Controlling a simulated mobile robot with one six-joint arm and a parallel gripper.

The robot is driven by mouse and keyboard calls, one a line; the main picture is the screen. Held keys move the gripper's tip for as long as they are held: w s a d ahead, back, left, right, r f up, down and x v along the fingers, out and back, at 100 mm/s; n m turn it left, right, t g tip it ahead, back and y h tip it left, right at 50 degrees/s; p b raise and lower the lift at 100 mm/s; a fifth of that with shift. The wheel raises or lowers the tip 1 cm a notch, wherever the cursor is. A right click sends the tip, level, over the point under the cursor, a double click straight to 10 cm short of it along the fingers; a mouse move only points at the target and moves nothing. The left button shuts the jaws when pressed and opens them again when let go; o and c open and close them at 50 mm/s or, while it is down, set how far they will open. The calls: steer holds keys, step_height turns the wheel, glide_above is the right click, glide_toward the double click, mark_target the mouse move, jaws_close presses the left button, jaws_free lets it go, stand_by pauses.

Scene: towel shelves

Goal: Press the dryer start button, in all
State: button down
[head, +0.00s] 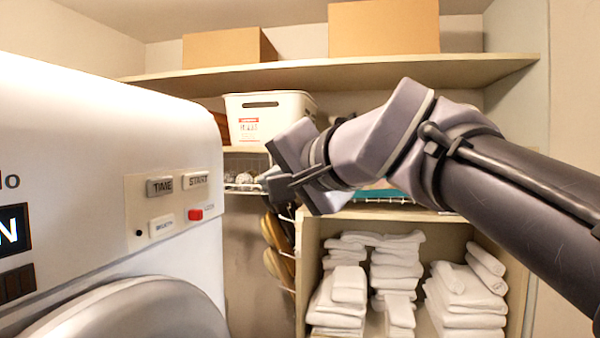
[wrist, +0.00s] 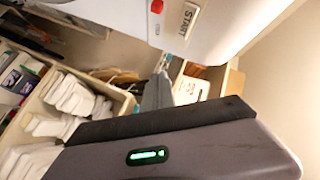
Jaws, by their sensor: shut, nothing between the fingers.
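The white dryer (head: 70,130) fills the left of the head view. Its beige panel carries a grey START button (head: 198,180), with a TIME button (head: 160,186) to its left. A red button (head: 195,214) sits below START. In the wrist view the START button (wrist: 187,20) is at the top, printed sideways, with the red button beside it. My gripper (head: 270,180) is shut and empty, to the right of the panel in the head view, with a visible gap between it and START. Its tips are hard to make out.
Shelves behind hold cardboard boxes (head: 384,28), a white bin (head: 266,118) and several stacks of white towels (head: 395,262). Brown sandals (head: 277,235) hang on a rack right of the dryer. A dark display (head: 14,228) is on the dryer's left. Open space lies between panel and gripper.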

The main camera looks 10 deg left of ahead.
steer(key=shift+s, duration=0.1)
steer(key=p, duration=0.4)
glide_toward(207, 183)
steer(key=w, duration=0.3)
steer(key=shift+w+a+f+p, duration=0.1)
steer(key=shift+a+f+p, duration=0.2)
steer(key=shift+a, duration=0.3)
steer(key=shift+w+a+f+p, duration=0.15)
steer(key=shift+a+f, duration=0.1)
steer(key=shift+a, duration=0.3)
stand_by(0.8)
steer(key=shift+a, duration=0.4)
